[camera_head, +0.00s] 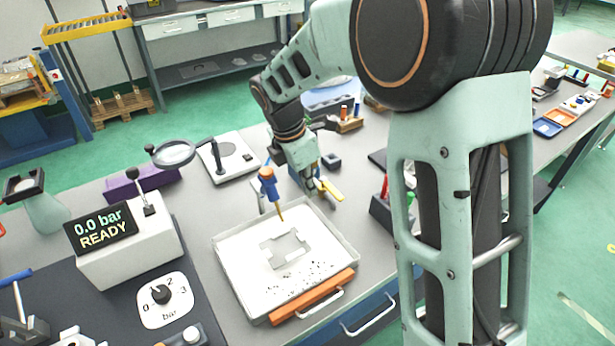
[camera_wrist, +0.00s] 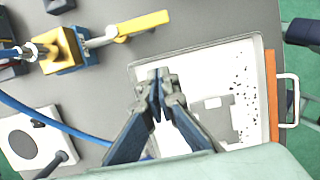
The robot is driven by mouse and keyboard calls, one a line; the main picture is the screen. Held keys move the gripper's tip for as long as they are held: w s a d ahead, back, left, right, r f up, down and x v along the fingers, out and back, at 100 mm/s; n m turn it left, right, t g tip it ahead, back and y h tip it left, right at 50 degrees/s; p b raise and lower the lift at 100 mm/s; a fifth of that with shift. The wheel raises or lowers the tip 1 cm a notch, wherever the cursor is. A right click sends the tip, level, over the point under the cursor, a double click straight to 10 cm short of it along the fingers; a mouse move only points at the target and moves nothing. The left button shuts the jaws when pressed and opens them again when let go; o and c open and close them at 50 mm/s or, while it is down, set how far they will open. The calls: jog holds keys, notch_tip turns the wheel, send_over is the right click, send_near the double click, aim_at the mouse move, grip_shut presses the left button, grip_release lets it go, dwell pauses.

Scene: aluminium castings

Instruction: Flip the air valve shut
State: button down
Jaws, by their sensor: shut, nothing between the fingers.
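The air valve shows in the wrist view as a brass-yellow body (camera_wrist: 65,50) with silver fittings. Its yellow lever (camera_wrist: 143,24) extends to the right, roughly in line with the fitting on the left. In the head view the yellow lever (camera_head: 332,190) shows just right of my gripper (camera_head: 314,190), and the valve body is mostly hidden behind my gripper. In the wrist view my gripper (camera_wrist: 159,74) is shut and empty. Its fingertips appear below the lever in the picture, over the tray's edge, apart from the lever.
A white tray (camera_head: 229,253) with a flat grey part and dark specks lies in front, with an orange-edged handle. A blue and orange tool (camera_head: 268,184) stands at its back edge. A blue hose (camera_wrist: 50,121) crosses the left. A gauge box reads "0.0 bar READY" (camera_head: 101,230).

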aim_at(332, 189)
jog(key=x, duration=0.4)
jog(key=shift+w+d+f, duration=0.1)
jog(key=shift+w+d, duration=0.5)
jog(key=shift+d, duration=0.25)
jog(key=shift+w+d+f, duration=0.1)
jog(key=shift+w+d, duration=0.45)
jog(key=shift+d, duration=0.3)
